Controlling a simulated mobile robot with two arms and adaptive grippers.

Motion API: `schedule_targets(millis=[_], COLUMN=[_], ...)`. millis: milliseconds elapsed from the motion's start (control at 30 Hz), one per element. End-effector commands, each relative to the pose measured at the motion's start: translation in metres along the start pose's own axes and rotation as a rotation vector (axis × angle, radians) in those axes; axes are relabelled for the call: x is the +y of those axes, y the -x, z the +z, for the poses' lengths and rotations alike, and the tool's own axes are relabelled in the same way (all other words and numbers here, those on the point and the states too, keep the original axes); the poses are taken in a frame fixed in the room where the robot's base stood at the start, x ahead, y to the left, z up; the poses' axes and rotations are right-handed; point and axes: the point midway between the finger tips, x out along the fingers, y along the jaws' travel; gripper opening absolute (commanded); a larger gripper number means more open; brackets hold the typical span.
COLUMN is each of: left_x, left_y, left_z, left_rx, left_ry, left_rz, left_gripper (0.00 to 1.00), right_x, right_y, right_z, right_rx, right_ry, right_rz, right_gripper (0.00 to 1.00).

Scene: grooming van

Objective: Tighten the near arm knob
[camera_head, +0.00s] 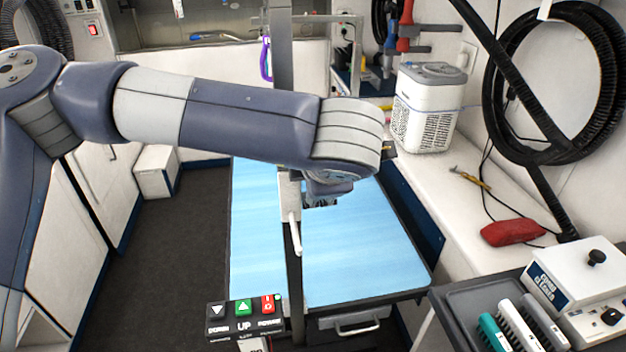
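A blue-topped grooming table (345,265) stands in the middle. A grey upright post (283,45) rises at its near side, with a white clamp piece (290,205) and a white lever (296,238) hanging from it. I cannot make out the near arm knob; my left arm covers the area around the clamp. My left arm reaches in from the left across the post, and its wrist points down over the table. My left gripper (320,198) is mostly hidden under the wrist, close to the right of the clamp, so its opening and contact are unclear. My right gripper is not in view.
A control box (244,318) with down, up and power buttons is at the table's near edge. A white dryer (428,105), a red pouch (512,232) and pliers-like tool (470,178) lie on the right counter. A tray with brushes (518,328) is front right. The left floor is clear.

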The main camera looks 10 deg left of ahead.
Motion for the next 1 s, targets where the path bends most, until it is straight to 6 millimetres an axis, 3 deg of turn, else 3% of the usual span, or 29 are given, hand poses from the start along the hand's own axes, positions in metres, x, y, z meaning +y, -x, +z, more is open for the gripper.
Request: schedule_targets(millis=[467, 500, 567, 1000], left_x=[-0.0022, -0.0022, -0.0021, -0.0006], left_y=[-0.0011, -0.0011, -0.0010, 0.0067], left_z=[-0.0005, -0.0006, -0.0005, 0.0002], left_rx=[0.003, 0.003, 0.003, 0.001], left_ry=[-0.001, -0.001, -0.001, 0.000], left_rz=[-0.016, -0.016, -0.016, -0.012], left_gripper=[0.22, 0.55, 0.66, 0.66], right_x=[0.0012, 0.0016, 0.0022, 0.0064], right_y=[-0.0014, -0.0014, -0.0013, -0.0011], right_z=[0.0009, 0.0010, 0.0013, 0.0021], right_rx=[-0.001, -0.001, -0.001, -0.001], right_ry=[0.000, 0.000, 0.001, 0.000], right_rz=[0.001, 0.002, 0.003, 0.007], right_gripper=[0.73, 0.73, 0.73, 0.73])
